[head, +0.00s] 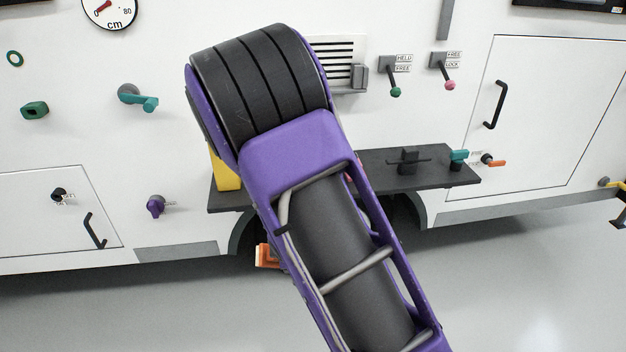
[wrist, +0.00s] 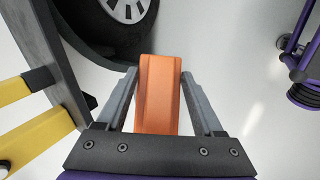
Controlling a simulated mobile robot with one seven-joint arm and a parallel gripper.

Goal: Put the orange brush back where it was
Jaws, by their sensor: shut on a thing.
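The orange brush (wrist: 158,100) is between the two grey fingers of my gripper (wrist: 160,78) in the wrist view. The gripper is shut on it, and the brush points up and away between the fingers. In the head view a small part of the orange brush (head: 266,257) shows below the dark shelf, left of my purple arm. My arm hides the gripper in the head view. The place where the brush was before cannot be told from these frames.
A dark shelf (head: 440,168) juts from the white motorhome wall, with small fittings on it. A yellow thing (head: 224,170) stands at its left end. In the wrist view a wheel (wrist: 118,42) is ahead and yellow bars (wrist: 38,140) are at left. The grey floor (head: 110,310) is clear.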

